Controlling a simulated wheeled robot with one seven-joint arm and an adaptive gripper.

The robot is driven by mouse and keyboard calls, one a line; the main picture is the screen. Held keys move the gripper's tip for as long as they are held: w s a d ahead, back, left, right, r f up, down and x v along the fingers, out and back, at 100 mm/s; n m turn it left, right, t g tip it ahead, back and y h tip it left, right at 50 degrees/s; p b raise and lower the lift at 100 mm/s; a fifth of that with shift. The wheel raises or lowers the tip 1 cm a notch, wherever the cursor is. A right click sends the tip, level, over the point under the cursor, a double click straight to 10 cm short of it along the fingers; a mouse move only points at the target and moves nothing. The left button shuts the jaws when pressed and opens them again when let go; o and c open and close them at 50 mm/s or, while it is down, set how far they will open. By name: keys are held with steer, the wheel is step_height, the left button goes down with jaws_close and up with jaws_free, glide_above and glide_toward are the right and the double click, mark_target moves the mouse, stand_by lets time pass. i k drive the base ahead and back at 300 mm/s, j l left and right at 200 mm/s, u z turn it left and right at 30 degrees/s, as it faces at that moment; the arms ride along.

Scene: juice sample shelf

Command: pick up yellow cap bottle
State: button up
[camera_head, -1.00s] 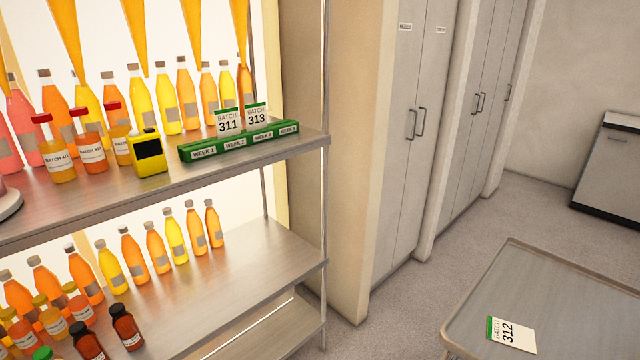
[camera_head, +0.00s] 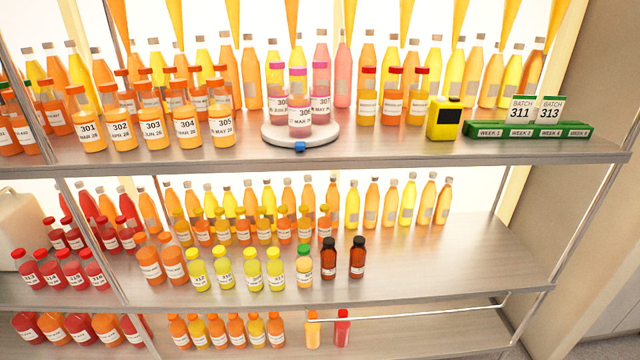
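Several small bottles with yellow caps stand on the middle shelf; I cannot tell which one the task means. In the front row are yellow juice bottles with yellow caps, one at the left (camera_head: 198,270) and one at the right (camera_head: 275,270). Behind them stand orange bottles with yellowish caps, such as one (camera_head: 325,223) at the right end. A green-capped bottle (camera_head: 303,265) stands just right of the front row. All stand upright. My gripper is not in view.
Two dark brown bottles (camera_head: 357,258) stand right of the green-capped one. The middle shelf (camera_head: 460,270) is bare at its right front. The top shelf (camera_head: 400,152) overhangs, with a round turntable (camera_head: 300,138), a yellow device (camera_head: 444,120) and a green card holder (camera_head: 530,131). A metal post (camera_head: 90,240) stands left.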

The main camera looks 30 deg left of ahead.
mark_target(196, 266)
steer(key=u, duration=1.9)
steer(key=i+j+u, duration=0.1)
steer(key=i+u, duration=0.35)
steer(key=i, duration=0.35)
